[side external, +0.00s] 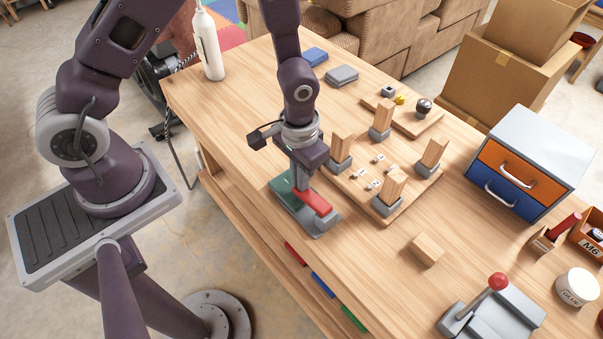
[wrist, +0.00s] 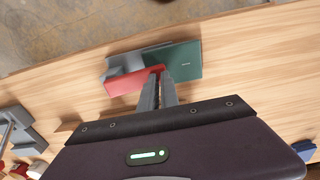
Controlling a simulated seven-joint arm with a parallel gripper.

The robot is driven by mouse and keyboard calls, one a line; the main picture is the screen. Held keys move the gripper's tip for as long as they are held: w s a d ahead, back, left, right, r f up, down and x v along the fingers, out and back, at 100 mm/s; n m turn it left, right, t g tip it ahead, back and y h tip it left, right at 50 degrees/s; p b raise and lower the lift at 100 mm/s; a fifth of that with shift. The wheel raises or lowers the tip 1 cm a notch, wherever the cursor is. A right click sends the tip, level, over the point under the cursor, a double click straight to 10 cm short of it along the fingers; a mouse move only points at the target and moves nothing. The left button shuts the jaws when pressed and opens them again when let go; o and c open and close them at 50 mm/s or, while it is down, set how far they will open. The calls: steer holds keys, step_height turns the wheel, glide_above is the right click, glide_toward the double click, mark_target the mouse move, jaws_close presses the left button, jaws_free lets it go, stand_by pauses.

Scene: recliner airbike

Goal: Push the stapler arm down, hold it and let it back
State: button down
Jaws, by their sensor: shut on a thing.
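The stapler (side external: 320,225) lies near the table's front edge, with a grey base, a red arm (side external: 317,202) and a green block or plate (side external: 283,187) beside it. In the wrist view the red arm (wrist: 130,82) lies left of the fingers and the green part (wrist: 185,60) lies right of them. My gripper (side external: 299,189) points down, its fingers close together at the end of the red arm nearest the green part. It also shows in the wrist view (wrist: 158,75). It is shut on the stapler arm; the fingers hide the exact contact.
Wooden blocks in grey holders stand on a board (side external: 352,190) to the right. A loose wooden block (side external: 427,250) lies further right. A lever device with a red knob (side external: 497,282) and a drawer box (side external: 530,150) stand beyond. Bare tabletop surrounds the stapler's right side.

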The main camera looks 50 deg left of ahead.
steer(key=shift+a+f, duration=0.2)
steer(key=shift+f, duration=0.1)
step_height(320, 180, up, 14)
steer(key=a, duration=0.2)
steer(key=shift+r, duration=0.25)
steer(key=shift+r, duration=0.1)
steer(key=s+a+r+t, duration=0.4)
steer(key=s+r+t, duration=0.1)
steer(key=s+r, duration=0.9)
steer(key=shift+v, duration=0.75)
